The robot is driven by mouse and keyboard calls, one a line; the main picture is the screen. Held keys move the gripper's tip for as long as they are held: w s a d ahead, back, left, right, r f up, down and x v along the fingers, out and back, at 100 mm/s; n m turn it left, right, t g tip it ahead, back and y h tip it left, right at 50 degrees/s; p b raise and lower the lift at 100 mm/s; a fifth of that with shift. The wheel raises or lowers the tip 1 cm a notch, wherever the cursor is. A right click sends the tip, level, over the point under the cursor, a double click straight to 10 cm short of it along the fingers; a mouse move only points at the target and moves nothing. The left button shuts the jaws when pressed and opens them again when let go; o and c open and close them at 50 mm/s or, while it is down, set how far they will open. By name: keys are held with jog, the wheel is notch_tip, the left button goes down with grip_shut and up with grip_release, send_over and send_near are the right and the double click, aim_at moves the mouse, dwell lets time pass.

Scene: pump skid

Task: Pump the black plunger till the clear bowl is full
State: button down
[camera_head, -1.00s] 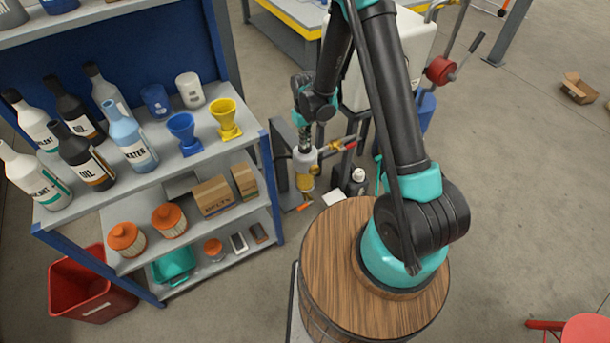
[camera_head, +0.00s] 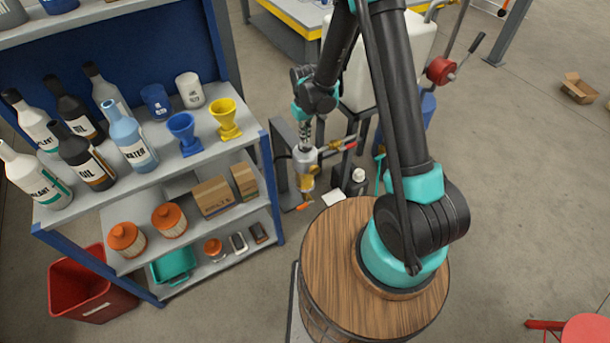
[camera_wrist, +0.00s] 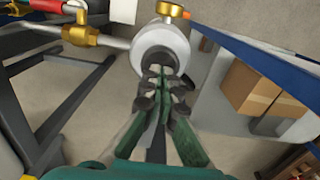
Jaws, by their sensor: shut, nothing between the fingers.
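The pump's pale grey round head (camera_head: 305,157) stands upright beside the shelf, and it also shows large in the wrist view (camera_wrist: 162,47). The bowl (camera_head: 307,183) below it looks amber; its fill level is too small to read. My gripper (camera_head: 305,141) is shut and empty, pointing down just above the pump head. In the wrist view its fingertips (camera_wrist: 164,78) overlap the head's near side.
A pipe with a brass valve and red handle (camera_head: 349,144) leaves the pump to the right. The shelf (camera_head: 190,152) with bottles, funnels and cartons (camera_wrist: 254,86) stands close on the left.

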jog(key=shift+r, duration=3)
